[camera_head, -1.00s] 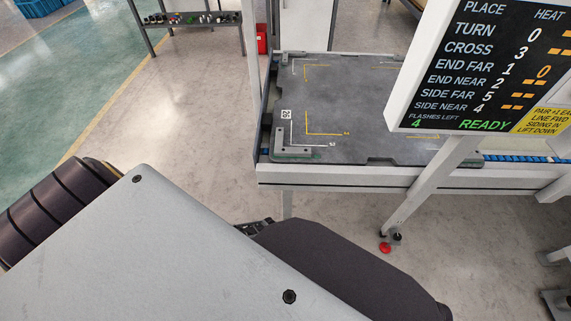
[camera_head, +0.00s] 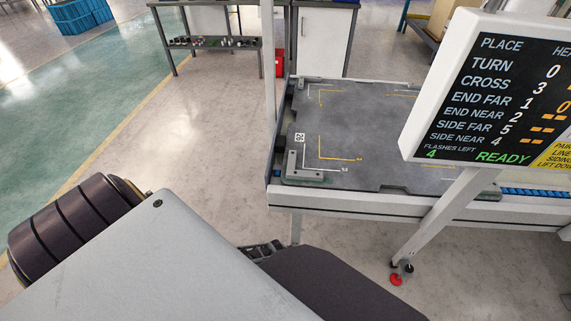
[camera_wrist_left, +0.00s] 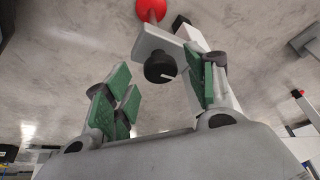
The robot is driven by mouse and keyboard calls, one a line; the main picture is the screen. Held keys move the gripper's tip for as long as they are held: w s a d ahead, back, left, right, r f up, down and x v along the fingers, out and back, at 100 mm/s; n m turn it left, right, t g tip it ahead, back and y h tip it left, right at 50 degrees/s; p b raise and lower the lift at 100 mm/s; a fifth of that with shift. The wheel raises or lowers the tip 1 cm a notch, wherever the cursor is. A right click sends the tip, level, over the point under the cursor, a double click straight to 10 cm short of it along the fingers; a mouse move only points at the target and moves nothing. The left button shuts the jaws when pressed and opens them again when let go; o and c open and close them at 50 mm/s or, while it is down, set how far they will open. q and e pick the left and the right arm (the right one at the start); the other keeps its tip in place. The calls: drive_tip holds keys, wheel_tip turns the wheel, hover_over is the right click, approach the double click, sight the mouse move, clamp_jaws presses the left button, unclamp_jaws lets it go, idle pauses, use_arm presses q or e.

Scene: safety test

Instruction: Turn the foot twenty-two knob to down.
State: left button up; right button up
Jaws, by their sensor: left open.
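In the left wrist view, a round black knob (camera_wrist_left: 160,67) with a white pointer line sits on a pale grey bracket (camera_wrist_left: 148,42). No label is readable beside it. My left gripper (camera_wrist_left: 165,88) is open, with its green pads on either side of the view and the knob between and beyond them. The right pads look close to the bracket; contact cannot be told. In the head view, a small black knob (camera_head: 408,268) shows low on the slanted leg (camera_head: 440,215), above a red foot (camera_head: 396,280). My forearm hides most of the left gripper there. My right gripper is out of view.
A conveyor frame (camera_head: 400,212) carries a grey plate (camera_head: 375,125) with corner marks. A sign (camera_head: 490,95) lists places and reads READY with 4 flashes left. A shelf (camera_head: 215,42) stands behind. The floor left of the conveyor is clear.

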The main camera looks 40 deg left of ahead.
use_arm(q)
drive_tip(key=v, duration=1.1)
idle(1.0)
idle(0.6)
